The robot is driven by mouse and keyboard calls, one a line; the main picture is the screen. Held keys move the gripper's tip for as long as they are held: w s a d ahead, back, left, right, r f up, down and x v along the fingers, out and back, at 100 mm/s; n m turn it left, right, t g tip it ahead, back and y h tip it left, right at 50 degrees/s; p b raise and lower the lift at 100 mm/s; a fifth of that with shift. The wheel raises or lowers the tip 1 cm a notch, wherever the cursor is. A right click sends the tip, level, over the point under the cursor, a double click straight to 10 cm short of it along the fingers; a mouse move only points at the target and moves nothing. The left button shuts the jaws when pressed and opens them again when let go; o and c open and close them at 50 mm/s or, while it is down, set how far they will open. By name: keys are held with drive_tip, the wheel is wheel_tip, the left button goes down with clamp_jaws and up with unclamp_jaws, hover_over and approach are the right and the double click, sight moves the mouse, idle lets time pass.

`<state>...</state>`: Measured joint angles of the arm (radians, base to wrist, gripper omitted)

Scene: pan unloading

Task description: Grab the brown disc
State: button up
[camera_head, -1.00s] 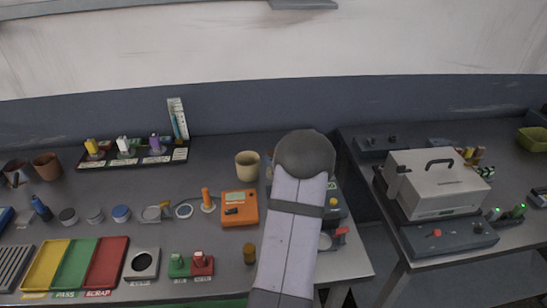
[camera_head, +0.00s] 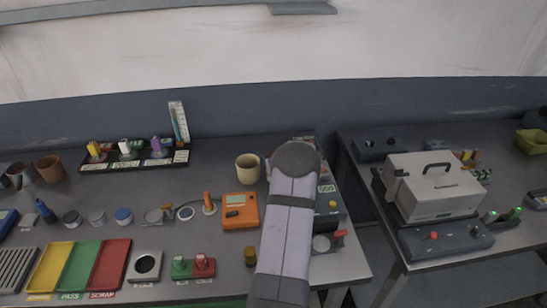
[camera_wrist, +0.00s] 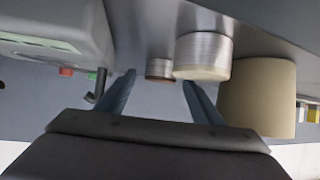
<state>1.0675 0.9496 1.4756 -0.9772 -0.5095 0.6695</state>
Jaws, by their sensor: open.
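In the wrist view, a small brown-faced disc (camera_wrist: 160,70) with a metallic side stands beyond and between my fingertips, apart from them. My gripper (camera_wrist: 158,80) is open and empty, with one blue-grey finger on each side. A larger silver disc with a cream face (camera_wrist: 203,57) is close beside the brown one, near the right finger. In the head view my arm covers the gripper, and I cannot make out the brown disc there.
A beige cup (camera_wrist: 257,97) stands right of the discs in the wrist view; it also shows in the head view (camera_head: 248,168). A grey box device (camera_wrist: 60,35) is at left. An orange meter (camera_head: 240,211) lies left of my arm.

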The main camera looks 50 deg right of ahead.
drive_tip(key=c, duration=1.2)
drive_tip(key=shift+w, duration=0.1)
drive_tip(key=shift+c, duration=0.3)
